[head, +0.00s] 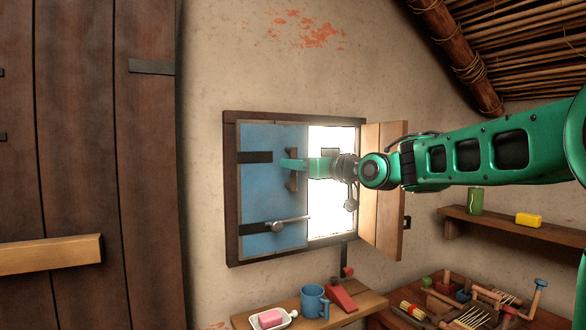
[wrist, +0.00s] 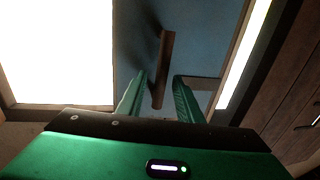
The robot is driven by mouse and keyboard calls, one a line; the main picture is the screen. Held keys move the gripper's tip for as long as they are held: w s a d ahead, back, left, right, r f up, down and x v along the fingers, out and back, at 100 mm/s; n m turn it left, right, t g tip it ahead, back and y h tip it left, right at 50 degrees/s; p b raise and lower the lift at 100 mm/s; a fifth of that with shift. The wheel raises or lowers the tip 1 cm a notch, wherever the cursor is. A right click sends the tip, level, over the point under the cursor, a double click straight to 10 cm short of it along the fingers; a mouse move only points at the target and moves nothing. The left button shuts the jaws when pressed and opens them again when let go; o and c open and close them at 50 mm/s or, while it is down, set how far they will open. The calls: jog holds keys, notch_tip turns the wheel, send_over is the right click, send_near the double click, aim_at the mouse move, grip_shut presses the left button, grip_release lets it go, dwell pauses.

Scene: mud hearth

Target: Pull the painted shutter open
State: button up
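The blue painted shutter (head: 262,200) covers the left half of the window and looks about flush with its dark wooden frame (head: 232,185). It has black hinge straps, an upright brown handle (head: 291,181) near its right edge, and a metal latch bar (head: 285,225) below. My gripper (head: 291,163) reaches in from the right at the handle's height. In the wrist view, my green fingers stand apart, with the handle (wrist: 164,65) between them in the picture. A gap shows beside the handle, so the fingers are not closed on it. Contact cannot be told.
A bare wooden leaf (head: 383,190) stands open at the window's right, close to my arm. Below, a ledge (head: 345,311) holds a blue mug (head: 312,300) and a soap dish (head: 270,321). A plank door (head: 100,170) stands left. A shelf (head: 510,228) is at right.

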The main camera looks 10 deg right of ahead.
jog(key=shift+w+a, duration=0.25)
jog(key=shift+w, duration=0.25)
grip_shut()
jog(key=shift+s+d, duration=0.15)
